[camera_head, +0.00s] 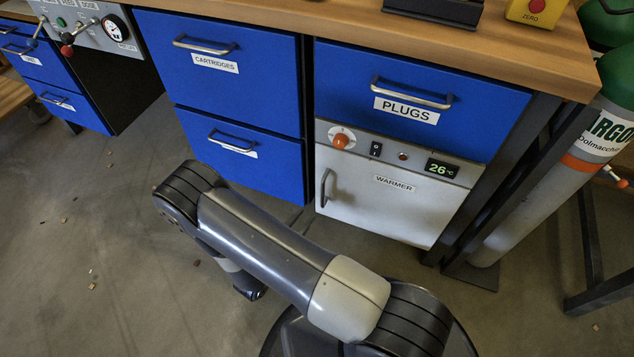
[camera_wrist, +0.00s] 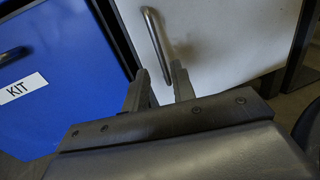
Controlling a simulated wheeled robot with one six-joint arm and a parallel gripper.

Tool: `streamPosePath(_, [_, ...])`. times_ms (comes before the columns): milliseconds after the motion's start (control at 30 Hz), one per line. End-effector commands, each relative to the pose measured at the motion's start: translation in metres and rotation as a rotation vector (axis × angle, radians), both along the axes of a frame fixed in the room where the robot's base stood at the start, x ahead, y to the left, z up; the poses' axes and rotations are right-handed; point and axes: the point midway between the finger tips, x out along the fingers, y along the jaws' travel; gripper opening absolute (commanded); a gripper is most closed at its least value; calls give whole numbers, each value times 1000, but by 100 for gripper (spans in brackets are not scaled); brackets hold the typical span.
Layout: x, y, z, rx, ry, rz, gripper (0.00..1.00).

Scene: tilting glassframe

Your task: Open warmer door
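The warmer (camera_head: 393,190) is a white-grey unit under the PLUGS drawer, and its door (camera_head: 375,208) looks shut. A dark vertical bar handle (camera_head: 325,188) sits at the door's left side. In the wrist view the door (camera_wrist: 225,40) fills the upper right, with the metallic handle (camera_wrist: 158,45) slanting down toward my fingers. My gripper (camera_wrist: 158,75) is open, with a gap between its two fingers. The handle's lower end appears in line with this gap. I cannot tell whether either finger touches it. In the head view my arm hides most of the gripper.
Blue drawers, including PLUGS (camera_head: 415,95) and CARTRIDGES (camera_head: 220,68), surround the warmer. The KIT drawer (camera_wrist: 40,75) is left of the door in the wrist view. A green-and-white gas cylinder (camera_head: 550,190) stands right, beyond a dark bench leg. The floor (camera_head: 90,220) at left is mostly clear.

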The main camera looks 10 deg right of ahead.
Motion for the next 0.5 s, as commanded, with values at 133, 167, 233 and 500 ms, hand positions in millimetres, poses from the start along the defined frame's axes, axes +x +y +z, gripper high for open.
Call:
streamPosePath(133, [2, -1, -4, -13, 2, 13, 25])
streamPosePath(167, [3, -3, -4, -12, 1, 12, 25])
streamPosePath(233, [8, -8, -4, -11, 2, 10, 25])
streamPosePath(500, [36, -40, -5, -11, 1, 7, 25])
